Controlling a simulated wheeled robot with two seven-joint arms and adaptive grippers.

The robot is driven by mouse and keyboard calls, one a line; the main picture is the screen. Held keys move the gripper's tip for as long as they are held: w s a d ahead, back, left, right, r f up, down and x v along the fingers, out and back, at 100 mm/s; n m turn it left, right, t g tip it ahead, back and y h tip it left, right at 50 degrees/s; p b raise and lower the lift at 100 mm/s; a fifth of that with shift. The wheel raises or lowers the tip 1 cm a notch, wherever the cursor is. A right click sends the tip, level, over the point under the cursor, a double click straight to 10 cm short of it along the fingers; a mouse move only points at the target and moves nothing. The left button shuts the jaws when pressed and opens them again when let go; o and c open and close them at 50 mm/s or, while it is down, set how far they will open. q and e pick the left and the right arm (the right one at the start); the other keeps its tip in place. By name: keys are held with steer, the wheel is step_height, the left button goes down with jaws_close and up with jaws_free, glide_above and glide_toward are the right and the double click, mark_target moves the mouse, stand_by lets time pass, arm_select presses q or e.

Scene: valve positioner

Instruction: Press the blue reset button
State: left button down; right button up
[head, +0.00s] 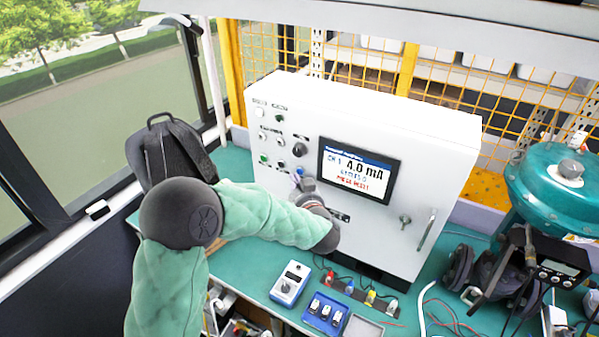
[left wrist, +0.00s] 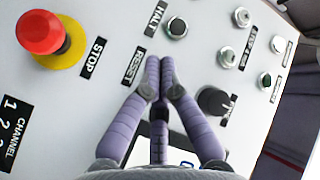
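The white control box (head: 375,130) stands on the bench, and its screen (head: 358,173) reads 4.0 mA with red text about reset. My left gripper (head: 306,184) is at its front face, just left of the screen. In the left wrist view my left gripper (left wrist: 165,62) has its purple fingers together at the tips, with nothing seen between them. The tips lie right beside the RESET label (left wrist: 133,66). No blue button shows there; the fingertips cover the spot beside the label. Whether they touch the panel, I cannot tell. My right gripper is out of view.
A red stop button (left wrist: 40,32) on a yellow ring, a HALT button (left wrist: 177,28) and a black knob (left wrist: 212,101) surround the fingers. A black backpack (head: 168,150) stands left of the box.

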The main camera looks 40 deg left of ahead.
arm_select(q)
steer(key=shift+w, duration=0.3)
steer(key=shift+w+a+p, duration=0.1)
steer(key=shift+w+p, duration=0.25)
stand_by(0.7)
stand_by(0.3)
steer(key=shift+s+p, duration=0.35)
steer(key=shift+s, duration=0.4)
steer(key=s, duration=0.1)
steer(key=s+p, duration=0.1)
steer(key=s, duration=0.3)
steer(key=shift+d, duration=0.35)
stand_by(0.6)
